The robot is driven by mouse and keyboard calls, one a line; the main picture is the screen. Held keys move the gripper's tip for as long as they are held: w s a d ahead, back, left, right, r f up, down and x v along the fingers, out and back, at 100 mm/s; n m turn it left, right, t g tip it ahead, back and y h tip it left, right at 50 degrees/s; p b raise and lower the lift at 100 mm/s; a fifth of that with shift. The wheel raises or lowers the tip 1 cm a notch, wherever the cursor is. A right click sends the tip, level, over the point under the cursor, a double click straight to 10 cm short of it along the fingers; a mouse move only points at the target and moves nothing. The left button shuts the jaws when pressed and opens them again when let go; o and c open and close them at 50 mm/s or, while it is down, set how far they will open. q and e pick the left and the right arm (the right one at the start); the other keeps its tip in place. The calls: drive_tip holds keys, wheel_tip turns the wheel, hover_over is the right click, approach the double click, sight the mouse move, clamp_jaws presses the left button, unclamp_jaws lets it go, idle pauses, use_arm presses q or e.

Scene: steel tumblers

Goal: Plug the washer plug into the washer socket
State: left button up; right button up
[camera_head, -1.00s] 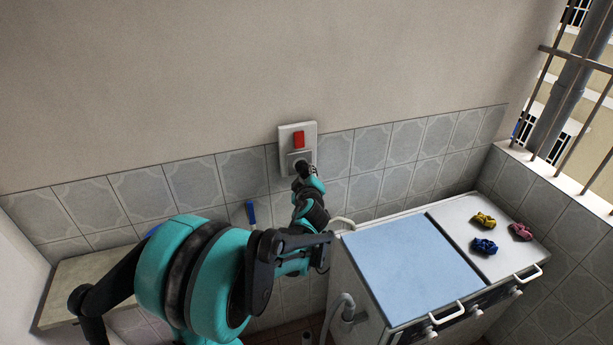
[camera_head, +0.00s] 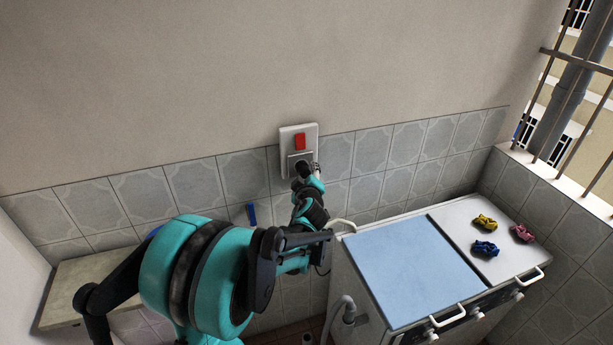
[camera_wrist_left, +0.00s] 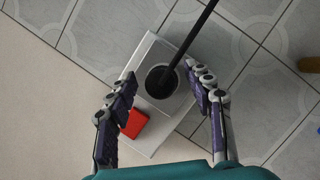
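The washer socket (camera_head: 286,131) is a pale wall plate with a red switch (camera_head: 300,141) above a grey outlet. In the left wrist view the plate (camera_wrist_left: 150,55) and the red switch (camera_wrist_left: 134,124) also show. The dark round washer plug (camera_wrist_left: 163,82) sits at the outlet, with its black cable (camera_wrist_left: 192,38) running up and right. It appears to be against the outlet face; its pins are hidden. My left gripper (camera_head: 306,168) is at the socket. In the wrist view its fingers (camera_wrist_left: 161,74) are spread on both sides of the plug, with gaps visible. My right gripper is out of view.
A white washer with a blue lid (camera_head: 410,270) stands right of my left arm, with several small coloured cloths (camera_head: 485,248) on its top. A blue clip-like object (camera_head: 251,214) is on the tiled wall. A barred window (camera_head: 570,110) is at the right.

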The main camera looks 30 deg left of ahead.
use_arm(q)
drive_tip(key=v, duration=1.2)
drive_tip(key=shift+f, duration=0.1)
drive_tip(key=s+d+f+m+g+h+b, duration=0.1)
drive_tip(key=s+d+f+m+g+h, duration=0.1)
drive_tip(key=s+d+f+m+h, duration=0.2)
drive_tip(key=s+d+f+m+g+h+b, duration=0.2)
drive_tip(key=s+d+f+m, duration=0.6)
drive_tip(key=s+d+m, duration=0.4)
drive_tip(key=s+g+h, duration=0.1)
drive_tip(key=s+h, duration=0.1)
drive_tip(key=s, duration=0.1)
drive_tip(key=shift+s, duration=0.35)
idle(0.9)
